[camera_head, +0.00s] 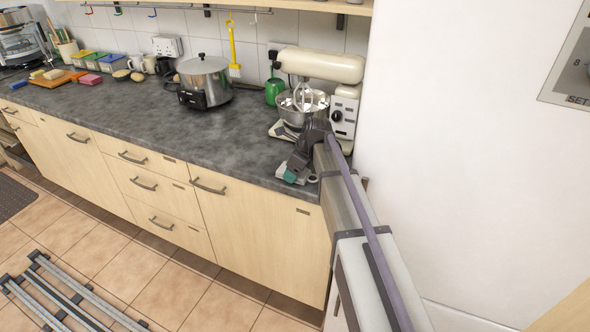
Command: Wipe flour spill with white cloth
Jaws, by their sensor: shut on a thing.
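My gripper (293,172) is low over the front edge of the dark worktop, at its right end in front of the stand mixer. It points down, with a teal patch near its tip. It is shut on a small white thing, which looks like the white cloth (308,179), at the worktop surface. The gripper and my arm hide part of the cloth and the worktop around it. I cannot make out a flour spill apart from the white patches by the gripper.
The cream stand mixer (320,66) with its steel bowl (301,107) stands close behind my gripper. The middle of the worktop (150,120) is clear. A white wall (450,150) rises at the right.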

